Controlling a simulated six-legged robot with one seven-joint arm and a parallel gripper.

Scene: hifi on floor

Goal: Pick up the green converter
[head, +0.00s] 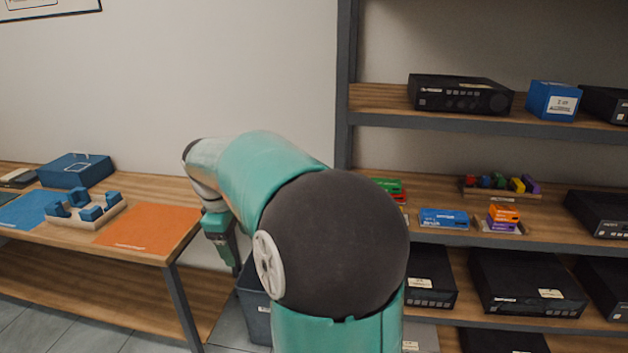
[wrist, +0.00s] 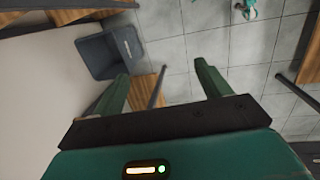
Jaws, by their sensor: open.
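The green converter (head: 387,185) is a small flat box on the shelf, just right of my arm in the head view. It seems to lie on top of a red item, and my arm hides part of it. My gripper (wrist: 160,82) is open and empty in the wrist view, with its two green fingers apart over the floor. In the head view the gripper is low at the left of my arm, between the table and the shelf, well away from the converter. The converter is not in the wrist view.
The shelf (head: 470,236) also holds a blue box (head: 443,219), a stacked orange and purple pair (head: 503,216), and several black devices. A wooden table (head: 190,190) with an orange mat (head: 150,228) stands left. A grey bin (wrist: 110,50) stands on the floor near my gripper.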

